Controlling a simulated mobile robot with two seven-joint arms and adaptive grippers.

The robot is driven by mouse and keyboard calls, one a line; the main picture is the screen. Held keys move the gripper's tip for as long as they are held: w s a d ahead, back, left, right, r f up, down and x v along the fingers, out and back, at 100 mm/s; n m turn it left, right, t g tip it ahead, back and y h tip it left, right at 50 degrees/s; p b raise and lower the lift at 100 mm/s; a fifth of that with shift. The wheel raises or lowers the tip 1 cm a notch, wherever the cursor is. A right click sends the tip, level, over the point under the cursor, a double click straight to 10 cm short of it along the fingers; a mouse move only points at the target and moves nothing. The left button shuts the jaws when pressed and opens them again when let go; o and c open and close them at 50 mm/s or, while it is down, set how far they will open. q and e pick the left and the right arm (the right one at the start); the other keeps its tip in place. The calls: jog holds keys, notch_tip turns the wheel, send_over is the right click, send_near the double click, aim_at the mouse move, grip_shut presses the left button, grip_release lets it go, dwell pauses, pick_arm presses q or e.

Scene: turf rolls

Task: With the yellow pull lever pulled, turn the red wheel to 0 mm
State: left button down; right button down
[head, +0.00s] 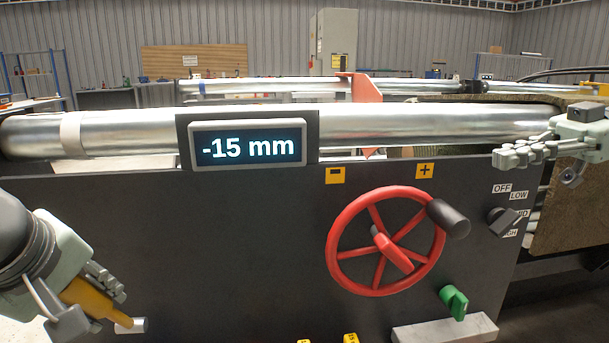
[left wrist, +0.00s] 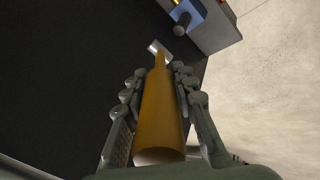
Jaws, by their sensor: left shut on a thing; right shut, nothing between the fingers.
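The red wheel (head: 347,275) with its black knob (head: 449,219) at the upper right sits on the dark panel. The display (head: 248,147) above it reads -15 mm. The yellow pull lever (head: 90,303) is at the lower left of the panel. My left gripper (head: 112,300) is shut on it. The left wrist view shows the lever (left wrist: 160,115) lengthwise between the fingers of the left gripper (left wrist: 158,82). My right gripper (head: 502,156) is shut and empty at the upper right, apart from the wheel, near the right end of the metal roller.
Yellow minus (head: 335,175) and plus (head: 425,170) labels are above the wheel. A black selector (head: 503,220) marked OFF, LOW and further settings is at right. A green knob (head: 454,302) sits below the wheel, above a grey ledge (head: 445,329). A long metal roller (head: 430,125) runs behind the panel.

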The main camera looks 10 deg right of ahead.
send_over(454, 209)
jog(key=a, duration=0.1)
notch_tip(454, 209, down, 2)
jog(key=shift+s, duration=0.1)
jog(key=f, duration=0.1)
jog(key=d+f, duration=0.1)
jog(key=shift+f, duration=0.35)
jog(key=shift+d+f, duration=0.25)
jog(key=shift+f, duration=0.15)
jog(key=shift+f, duration=0.1)
jog(key=shift+d+f+y, duration=0.2)
jog(key=shift+d+y, duration=0.05)
jog(key=shift+y, duration=0.15)
jog(key=shift+d+f, duration=0.2)
